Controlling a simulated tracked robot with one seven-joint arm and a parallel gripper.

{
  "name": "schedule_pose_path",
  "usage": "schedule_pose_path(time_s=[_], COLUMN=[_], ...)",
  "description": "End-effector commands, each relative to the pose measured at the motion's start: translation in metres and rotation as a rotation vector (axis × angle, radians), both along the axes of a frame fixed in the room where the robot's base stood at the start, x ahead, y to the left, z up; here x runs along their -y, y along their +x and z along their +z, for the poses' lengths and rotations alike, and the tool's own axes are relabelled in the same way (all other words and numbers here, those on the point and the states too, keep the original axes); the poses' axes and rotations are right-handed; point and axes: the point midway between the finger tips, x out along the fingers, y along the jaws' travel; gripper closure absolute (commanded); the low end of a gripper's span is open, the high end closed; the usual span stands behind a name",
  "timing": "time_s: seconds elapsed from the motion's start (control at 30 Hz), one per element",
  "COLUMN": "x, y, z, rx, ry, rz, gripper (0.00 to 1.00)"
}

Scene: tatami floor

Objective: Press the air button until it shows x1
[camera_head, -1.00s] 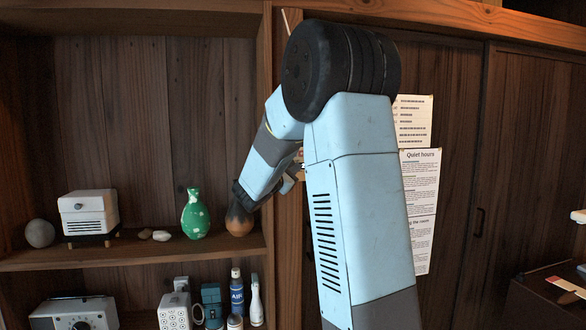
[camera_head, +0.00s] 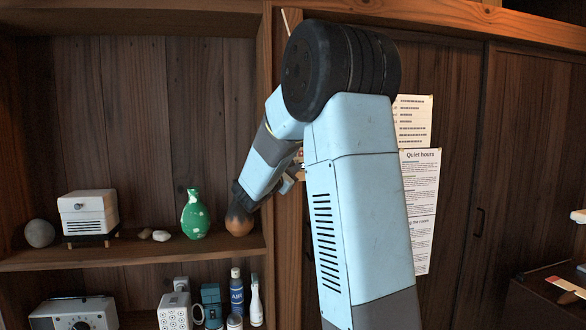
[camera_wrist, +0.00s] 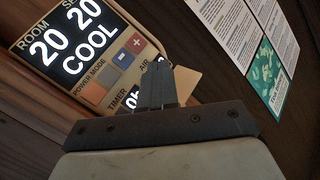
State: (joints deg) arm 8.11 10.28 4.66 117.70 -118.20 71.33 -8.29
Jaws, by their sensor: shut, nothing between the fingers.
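The control panel (camera_wrist: 88,62) is at the upper left of the wrist view, tilted. Its lit screen (camera_wrist: 65,45) reads ROOM 20, a second 20 under a partly cut-off label, and COOL. Below the screen are a minus button (camera_wrist: 123,58), a plus button (camera_wrist: 136,43), a red-brown power button (camera_wrist: 88,93) and a grey mode button (camera_wrist: 106,75). The TIMER display (camera_wrist: 131,100) is partly hidden. The AIR label (camera_wrist: 145,67) shows beside my gripper (camera_wrist: 158,66), which is shut and covers the area below that label. I cannot tell whether the fingertips touch the panel.
Paper notices (camera_head: 420,205) hang on the wood to the right of the panel. A shelf (camera_head: 140,255) on the left holds a green vase (camera_head: 195,214), a white box (camera_head: 88,214) and stones. More items, including a radio (camera_head: 75,314), stand below.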

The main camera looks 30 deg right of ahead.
Motion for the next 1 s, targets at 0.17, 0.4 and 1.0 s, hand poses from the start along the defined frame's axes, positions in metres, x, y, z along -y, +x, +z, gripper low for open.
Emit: schedule_pose_path(time_s=[0.17,0.4,1.0], x=[-0.0002,0.0011,0.0022], y=[0.0001,0.0037,0.0075], z=[0.0000,0.0007,0.0013], rx=[0.000,0.000,0.000], ry=[0.000,0.000,0.000], rz=[0.000,0.000,0.000], gripper=[1.00,1.00,1.00])
